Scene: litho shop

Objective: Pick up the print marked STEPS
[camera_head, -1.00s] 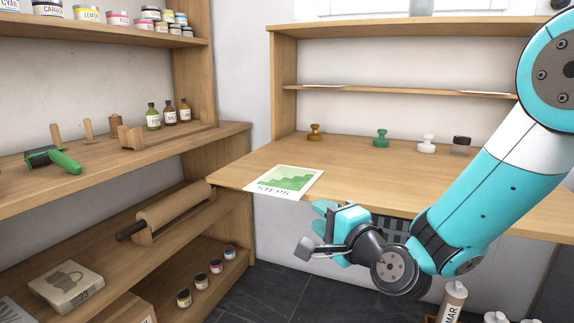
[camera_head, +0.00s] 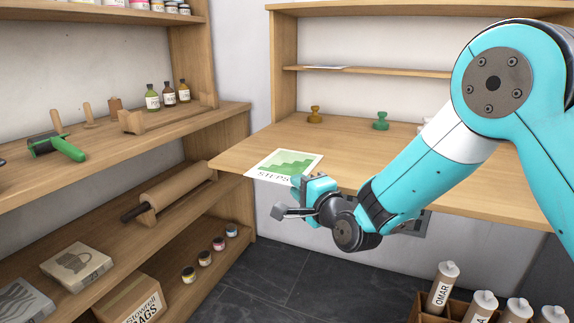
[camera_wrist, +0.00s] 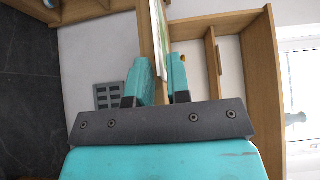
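The print marked STEPS (camera_head: 285,164) is a white sheet with green stepped shapes. It lies flat at the front left of the wooden worktop (camera_head: 400,174), with its lettered edge over the worktop's front edge. My gripper (camera_head: 306,183) is at the print's near right corner and covers part of the lettering. In the wrist view, the print (camera_wrist: 160,32) shows nearly edge-on, running down to the space between the two spread teal fingers of my gripper (camera_wrist: 160,75). The fingers stand apart; I cannot tell whether either touches the sheet.
A brown stamp (camera_head: 314,115) and a green stamp (camera_head: 381,121) stand at the back of the worktop. Shelves with a green brayer (camera_head: 58,148) and bottles are at left. A crate of bottles (camera_head: 452,303) stands at lower right. Dark floor (camera_head: 290,275) is open below.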

